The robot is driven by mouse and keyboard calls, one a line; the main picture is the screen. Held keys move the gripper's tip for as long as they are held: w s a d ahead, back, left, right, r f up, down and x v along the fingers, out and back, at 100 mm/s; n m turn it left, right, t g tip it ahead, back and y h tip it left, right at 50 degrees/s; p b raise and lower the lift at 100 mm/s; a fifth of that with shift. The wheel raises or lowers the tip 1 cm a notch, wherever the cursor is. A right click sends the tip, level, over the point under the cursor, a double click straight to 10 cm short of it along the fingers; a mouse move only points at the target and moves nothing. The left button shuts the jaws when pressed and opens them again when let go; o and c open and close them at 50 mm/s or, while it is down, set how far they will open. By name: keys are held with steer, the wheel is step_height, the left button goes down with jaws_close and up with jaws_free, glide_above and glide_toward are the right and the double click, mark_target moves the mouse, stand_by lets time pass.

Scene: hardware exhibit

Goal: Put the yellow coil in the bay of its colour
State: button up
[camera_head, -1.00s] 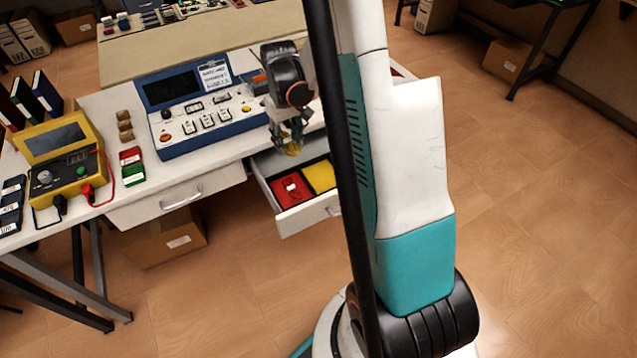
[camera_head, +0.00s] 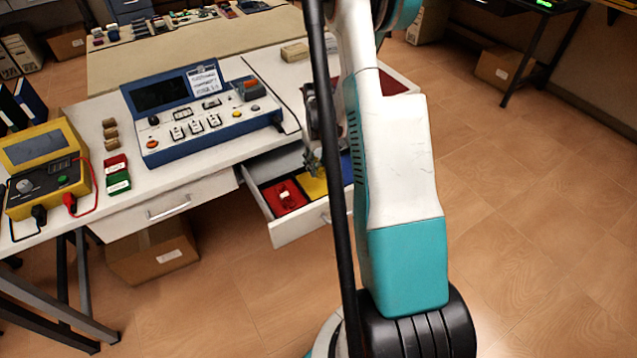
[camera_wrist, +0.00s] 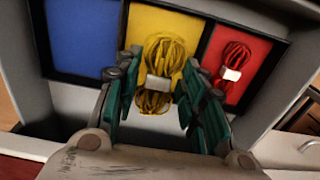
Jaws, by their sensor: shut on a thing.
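The yellow coil (camera_wrist: 158,84), a bundle of wire with a white band, is between the fingers of my gripper (camera_wrist: 155,95) in the wrist view. My gripper is shut on it. The coil appears over the yellow bay (camera_wrist: 190,22), the middle one in the open drawer; how high above the floor of the bay I cannot tell. In the head view my gripper (camera_head: 314,160) is above the drawer's yellow bay (camera_head: 312,186), and the coil is hardly visible there.
The red bay (camera_wrist: 258,28) holds a red coil (camera_wrist: 236,56) with a white band. The blue bay (camera_wrist: 82,40) looks empty. The open drawer (camera_head: 292,232) juts from the white bench; a blue control console (camera_head: 200,115) stands on top.

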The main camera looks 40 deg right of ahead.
mark_target(318, 186)
steer(key=shift+f+b, duration=1.05)
steer(key=shift+f, duration=2.35)
steer(key=shift+f, duration=0.2)
steer(key=o, duration=1)
steer(key=shift+r, duration=0.15)
step_height(318, 186, up, 12)
steer(key=p, duration=0.5)
steer(key=shift+r, duration=0.1)
